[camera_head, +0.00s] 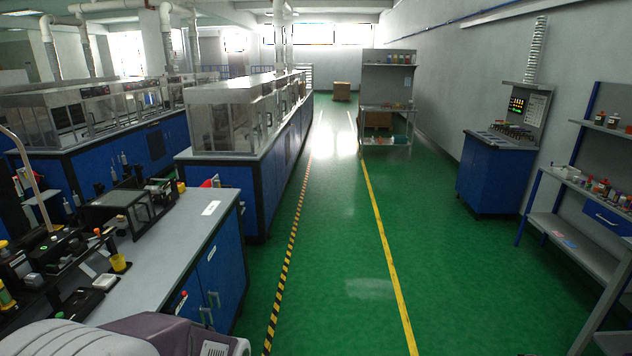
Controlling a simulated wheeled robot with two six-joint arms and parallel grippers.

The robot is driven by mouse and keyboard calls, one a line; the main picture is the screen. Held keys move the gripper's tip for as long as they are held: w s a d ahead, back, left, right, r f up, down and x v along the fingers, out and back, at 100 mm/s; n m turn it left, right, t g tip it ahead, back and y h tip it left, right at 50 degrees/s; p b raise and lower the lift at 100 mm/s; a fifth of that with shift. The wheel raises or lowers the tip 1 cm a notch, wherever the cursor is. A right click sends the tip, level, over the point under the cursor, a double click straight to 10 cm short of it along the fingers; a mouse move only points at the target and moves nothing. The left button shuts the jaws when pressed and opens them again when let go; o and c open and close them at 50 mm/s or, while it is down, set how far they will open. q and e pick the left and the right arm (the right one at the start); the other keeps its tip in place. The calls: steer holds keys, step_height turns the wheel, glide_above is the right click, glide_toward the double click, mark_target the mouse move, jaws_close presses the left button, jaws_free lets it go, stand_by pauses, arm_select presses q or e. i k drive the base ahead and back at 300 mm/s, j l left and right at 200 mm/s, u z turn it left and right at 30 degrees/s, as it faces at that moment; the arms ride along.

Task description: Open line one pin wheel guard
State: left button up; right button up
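Neither of my grippers is in view. A small dark-framed box with clear panels (128,209) stands on the grey bench (190,222) at the left; it looks like a guard and appears closed, but I cannot tell whether it is the pin wheel guard. A long blue machine line with clear-windowed metal covers (232,118) stands behind the bench. Its covers look down. A second such line (75,118) stands farther left. No pin wheel can be made out.
A yellow-black striped line (289,245) runs along the green floor beside the machines. The aisle (340,250) is clear. A blue control cabinet (495,175) and a shelf rack (580,235) stand at the right. A shelving unit (387,85) stands farther back.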

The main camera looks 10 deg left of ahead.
mark_target(137, 204)
steer(key=i+u, duration=0.25)
steer(key=i, duration=0.25)
steer(key=i+u, duration=0.2)
steer(key=i, duration=0.3)
steer(key=i+l+u, duration=0.25)
steer(key=i, duration=0.2)
steer(key=i+l+u, duration=0.2)
steer(key=i, duration=0.3)
steer(key=i+j+u, duration=0.15)
steer(key=i+u, duration=0.15)
steer(key=u, duration=0.15)
steer(key=i+j+u, duration=0.1)
steer(key=i+u, duration=0.2)
steer(key=u, duration=0.2)
steer(key=i+u, duration=0.3)
steer(key=u, duration=0.15)
steer(key=i+l+u, duration=0.2)
steer(key=u, duration=0.3)
steer(key=i, duration=0.05)
